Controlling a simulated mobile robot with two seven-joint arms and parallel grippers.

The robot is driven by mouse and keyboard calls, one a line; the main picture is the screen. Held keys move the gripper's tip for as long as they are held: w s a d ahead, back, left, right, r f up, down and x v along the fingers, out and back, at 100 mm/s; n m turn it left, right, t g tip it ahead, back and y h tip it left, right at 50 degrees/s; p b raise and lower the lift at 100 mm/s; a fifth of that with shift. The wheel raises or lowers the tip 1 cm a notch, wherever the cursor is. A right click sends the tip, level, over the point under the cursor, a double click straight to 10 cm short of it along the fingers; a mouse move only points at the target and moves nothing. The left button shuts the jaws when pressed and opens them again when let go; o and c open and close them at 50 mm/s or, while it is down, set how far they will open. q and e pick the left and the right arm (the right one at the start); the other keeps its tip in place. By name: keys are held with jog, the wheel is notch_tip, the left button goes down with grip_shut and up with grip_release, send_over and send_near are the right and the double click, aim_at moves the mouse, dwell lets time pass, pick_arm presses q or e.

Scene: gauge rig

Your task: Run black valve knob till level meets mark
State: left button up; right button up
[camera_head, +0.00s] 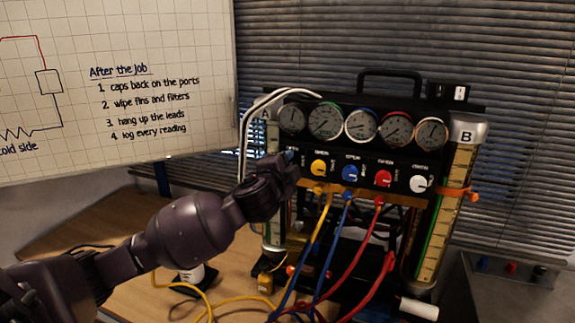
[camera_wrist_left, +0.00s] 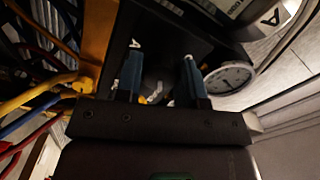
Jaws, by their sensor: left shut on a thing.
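The gauge rig (camera_head: 370,110) stands on the table with a row of dials and coloured valve knobs. My left gripper (camera_head: 290,158) is at the left end of the knob row and covers the black knob's place in the head view. In the left wrist view, its two blue fingertips (camera_wrist_left: 161,80) stand either side of a dark round knob (camera_wrist_left: 155,88), shut on it; its outline is dim. Sight column B (camera_head: 446,215) has a yellowish scale, a green strip and an orange band (camera_head: 458,194). My right gripper is not in view.
Yellow (camera_head: 319,167), blue (camera_head: 350,172), red (camera_head: 383,178) and white (camera_head: 419,184) knobs sit to the right of my gripper. Yellow, blue and red hoses hang below them. A whiteboard (camera_head: 180,80) is at the left. A dial (camera_wrist_left: 230,78) is close beside my fingers.

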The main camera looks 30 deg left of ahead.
pick_arm(q)
jog(key=m, duration=0.5)
jog(key=shift+m, duration=0.4)
dwell(0.3)
jog(key=o, duration=0.9)
jog(key=b+v, duration=0.1)
jog(key=v, duration=0.9)
jog(key=shift+s+b, duration=0.4)
